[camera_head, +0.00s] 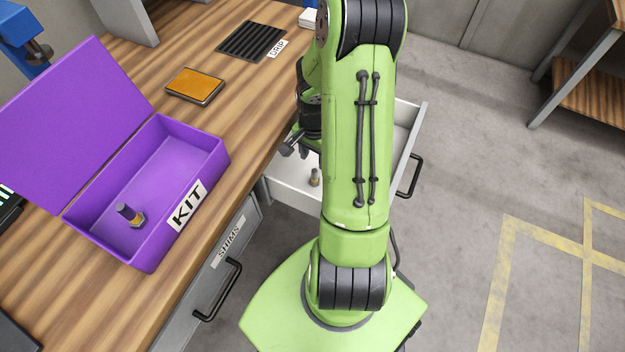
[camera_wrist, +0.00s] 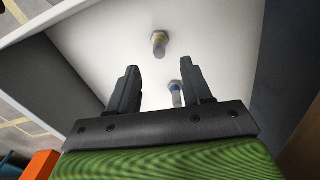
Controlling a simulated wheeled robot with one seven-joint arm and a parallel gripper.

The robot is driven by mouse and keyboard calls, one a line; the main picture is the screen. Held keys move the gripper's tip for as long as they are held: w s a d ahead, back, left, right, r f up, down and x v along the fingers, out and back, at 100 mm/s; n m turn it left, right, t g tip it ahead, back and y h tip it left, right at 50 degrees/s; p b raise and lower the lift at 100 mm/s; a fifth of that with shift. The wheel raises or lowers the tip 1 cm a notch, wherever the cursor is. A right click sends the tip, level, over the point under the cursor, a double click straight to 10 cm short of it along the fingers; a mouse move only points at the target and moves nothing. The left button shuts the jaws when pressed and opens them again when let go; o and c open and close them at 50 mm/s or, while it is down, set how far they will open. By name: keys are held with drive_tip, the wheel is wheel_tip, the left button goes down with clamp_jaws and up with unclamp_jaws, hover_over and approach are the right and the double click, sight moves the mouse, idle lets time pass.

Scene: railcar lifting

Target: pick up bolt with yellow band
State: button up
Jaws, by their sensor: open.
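The bolt with the yellow band (camera_wrist: 159,42) stands on the white drawer floor, ahead of my fingertips in the wrist view. In the head view a bolt (camera_head: 314,177) stands in the open drawer (camera_head: 291,189) beside my arm. My gripper (camera_wrist: 159,68) is open and empty over the drawer, with the yellow-banded bolt beyond the gap between its fingers. A bolt with a blue band (camera_wrist: 176,93) is near the right finger, partly hidden by the gripper. In the head view my gripper (camera_head: 291,146) is partly hidden by my arm.
An open purple KIT box (camera_head: 213,163) on the wooden bench holds another bolt (camera_head: 130,215) with an orange-yellow band. An orange-topped block (camera_head: 194,85) and a black ribbed mat (camera_head: 251,41) lie farther back.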

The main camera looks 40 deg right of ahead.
sight(315, 170)
wheel_tip(315, 170, down, 8)
drive_tip(key=b, duration=0.2)
drive_tip(key=shift+d+f+b, duration=0.1)
drive_tip(key=shift+f+b, duration=0.05)
drive_tip(key=shift+b, duration=0.15)
drive_tip(key=shift+c, duration=0.4)
clamp_jaws()
